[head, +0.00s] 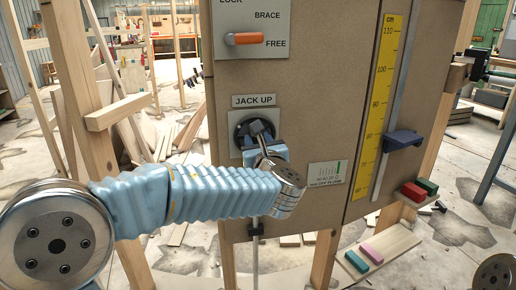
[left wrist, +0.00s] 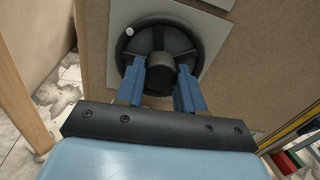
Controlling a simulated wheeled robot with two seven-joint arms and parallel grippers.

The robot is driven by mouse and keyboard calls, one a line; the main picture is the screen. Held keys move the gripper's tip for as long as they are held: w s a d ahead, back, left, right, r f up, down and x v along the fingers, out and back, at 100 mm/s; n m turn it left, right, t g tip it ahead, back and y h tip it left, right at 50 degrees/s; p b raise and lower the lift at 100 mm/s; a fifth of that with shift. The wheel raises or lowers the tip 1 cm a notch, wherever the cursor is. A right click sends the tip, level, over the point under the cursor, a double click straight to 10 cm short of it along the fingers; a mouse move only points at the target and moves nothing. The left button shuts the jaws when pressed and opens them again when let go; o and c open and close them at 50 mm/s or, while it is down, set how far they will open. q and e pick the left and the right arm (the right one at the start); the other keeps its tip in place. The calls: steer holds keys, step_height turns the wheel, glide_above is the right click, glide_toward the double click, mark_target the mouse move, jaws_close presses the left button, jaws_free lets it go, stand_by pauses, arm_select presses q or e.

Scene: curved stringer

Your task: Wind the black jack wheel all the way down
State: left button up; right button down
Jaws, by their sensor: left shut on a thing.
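The black jack wheel (left wrist: 160,38) is mounted on the brown panel, and the left wrist view shows its round rim, spokes and a small pale knob (left wrist: 130,31) at its upper left. In the head view the wheel (head: 243,128) sits under the "JACK UP" label (head: 254,101), partly hidden by my gripper. My left gripper (left wrist: 161,76) has its two blue fingers on either side of the wheel's dark hub and is shut on it. In the head view the left gripper (head: 264,142) reaches the wheel from below right. My right gripper is not in view.
An orange lever (head: 244,39) points at FREE above the wheel. A yellow scale (head: 376,95) with a dark blue slider (head: 403,140) is at right. Red and green blocks (head: 412,191) rest on a ledge at lower right. A wooden post (head: 84,70) stands left of the panel.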

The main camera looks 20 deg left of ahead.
arm_select(q)
steer(key=shift+f+n+b, duration=0.1)
steer(key=shift+n+b, duration=2.8)
steer(key=shift+b, duration=0.5)
steer(key=o, duration=1)
steer(key=shift+o, duration=0.2)
steer(key=v, duration=1.4)
steer(key=shift+a, duration=0.1)
